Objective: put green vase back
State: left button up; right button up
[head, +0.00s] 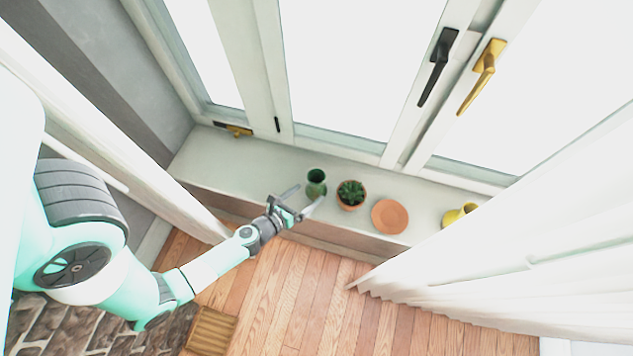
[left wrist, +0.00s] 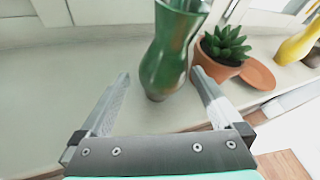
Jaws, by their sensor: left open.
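The green vase (head: 316,184) stands upright on the windowsill, to the left of the potted succulent. In the left wrist view the vase (left wrist: 172,55) rises just beyond and between the two fingers. My left gripper (head: 303,200) is open at the front edge of the sill, with its fingers pointing toward the vase. The fingers (left wrist: 160,98) look spread to either side of the vase's lower part and hold nothing. My right gripper is not in view.
The windowsill (head: 235,165) also holds a potted succulent (head: 351,195), a terracotta saucer (head: 390,216) and a yellow vessel (head: 459,214) at the right. The sill is clear left of the vase. White curtains (head: 520,245) hang at the right. Closed windows stand behind.

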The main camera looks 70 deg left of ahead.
aim_at(313, 185)
pick_arm(q)
jog(key=x, duration=0.3)
jog(key=b+x, duration=0.2)
jog(key=x, duration=0.3)
jog(key=shift+w+d+f, duration=0.15)
jog(key=shift+f, duration=0.1)
grip_shut()
jog(key=shift+r+p, duration=0.65)
notch_tip(313, 185, up, 3)
jog(key=shift+f+p, duration=0.25)
jog(key=shift+p, duration=1)
jog(key=s+d+r+p, duration=0.2)
jog(key=r+p, duration=0.1)
jog(key=s+d+r+p, duration=0.1)
jog(key=r, duration=0.1)
jog(key=shift+s+d+r, duration=0.1)
jog(key=shift+s+r, duration=0.1)
jog(key=shift+r, duration=0.05)
jog(key=d+b+v, duration=0.1)
jog(key=v, duration=0.9)
jog(key=shift+w+d, duration=0.2)
jog(key=shift+w, duration=0.15)
